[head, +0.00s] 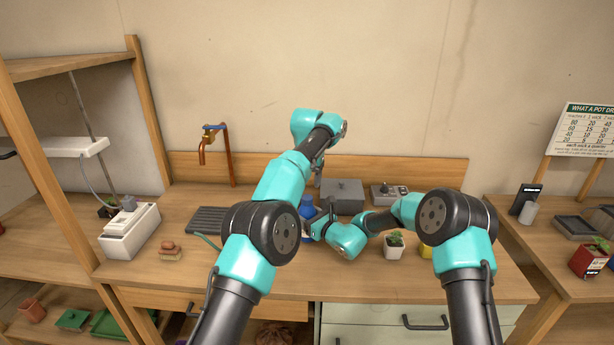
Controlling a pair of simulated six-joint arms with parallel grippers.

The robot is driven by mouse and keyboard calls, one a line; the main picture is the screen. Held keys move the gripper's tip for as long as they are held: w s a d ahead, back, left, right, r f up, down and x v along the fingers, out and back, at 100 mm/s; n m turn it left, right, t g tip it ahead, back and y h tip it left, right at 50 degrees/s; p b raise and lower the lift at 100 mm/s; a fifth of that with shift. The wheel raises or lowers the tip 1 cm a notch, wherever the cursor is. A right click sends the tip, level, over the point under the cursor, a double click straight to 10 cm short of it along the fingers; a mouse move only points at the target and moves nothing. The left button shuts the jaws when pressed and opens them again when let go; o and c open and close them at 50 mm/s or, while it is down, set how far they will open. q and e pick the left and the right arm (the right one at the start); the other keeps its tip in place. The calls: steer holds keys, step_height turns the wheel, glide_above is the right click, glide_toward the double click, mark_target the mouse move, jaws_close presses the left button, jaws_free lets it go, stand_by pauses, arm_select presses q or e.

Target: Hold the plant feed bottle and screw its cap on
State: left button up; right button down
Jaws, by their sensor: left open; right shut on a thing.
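The blue plant feed bottle (308,207) stands on the wooden bench, partly hidden behind my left arm and my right gripper. My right gripper (316,226) is shut on the bottle, reaching it from the right at its lower part. My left gripper (318,178) points down above the bottle and is open; its fingers are small and partly covered by my arm. I cannot make out the cap or tell whether anything is between the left fingers.
A grey box (343,196) and a small grey device (389,194) stand behind. A potted seedling (394,246) and a yellow item (426,251) are to the right. A black ribbed mat (206,220), a copper tap (214,150) and a white container (130,232) are to the left.

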mark_target(307, 198)
arm_select(q)
steer(key=n, duration=0.6)
steer(key=shift+r+n, duration=0.15)
steer(key=shift+n, duration=0.15)
steer(key=n, duration=0.6)
steer(key=shift+r+n, duration=0.15)
steer(key=shift+n, duration=0.15)
steer(key=n, duration=0.6)
steer(key=shift+r+n, duration=0.15)
steer(key=shift+n, duration=0.15)
steer(key=n, duration=0.5)
steer(key=shift+r+n, duration=0.15)
steer(key=shift+n, duration=0.25)
steer(key=shift+f, duration=4)
steer(key=shift+c, duration=0.4)
